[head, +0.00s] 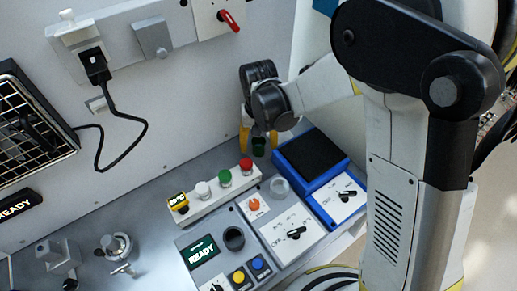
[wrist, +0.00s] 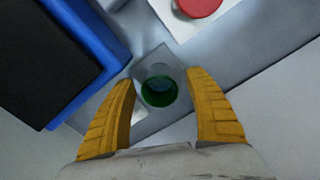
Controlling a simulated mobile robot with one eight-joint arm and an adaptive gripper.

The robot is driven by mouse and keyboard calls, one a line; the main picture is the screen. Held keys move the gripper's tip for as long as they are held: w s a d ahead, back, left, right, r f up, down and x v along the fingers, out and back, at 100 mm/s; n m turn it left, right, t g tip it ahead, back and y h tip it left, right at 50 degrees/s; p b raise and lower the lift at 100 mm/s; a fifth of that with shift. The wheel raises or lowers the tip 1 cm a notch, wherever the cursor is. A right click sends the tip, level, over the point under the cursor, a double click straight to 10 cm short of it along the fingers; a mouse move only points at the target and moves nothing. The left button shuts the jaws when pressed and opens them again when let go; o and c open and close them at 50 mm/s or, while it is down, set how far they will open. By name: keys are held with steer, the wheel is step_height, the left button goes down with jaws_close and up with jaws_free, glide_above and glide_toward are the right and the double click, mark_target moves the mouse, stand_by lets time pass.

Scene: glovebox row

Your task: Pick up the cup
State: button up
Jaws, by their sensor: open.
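A small green see-through cup (wrist: 158,92) stands upright on a small grey plate (wrist: 143,113) in the wrist view. It also shows in the head view (head: 258,149), partly hidden, just below my gripper. My gripper (head: 259,140) has yellow fingers and is open, pointing down at the cup. In the wrist view the fingertips (wrist: 162,79) are apart, one on each side of the cup, with gaps between them and it. Nothing is held.
A blue box with a black top (head: 310,152) stands close to the right of the cup. The wall is behind.

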steer(key=shift+c, duration=0.2)
steer(key=c, duration=1.2)
steer(key=shift+c, duration=0.2)
steer(key=shift+r, duration=0.15)
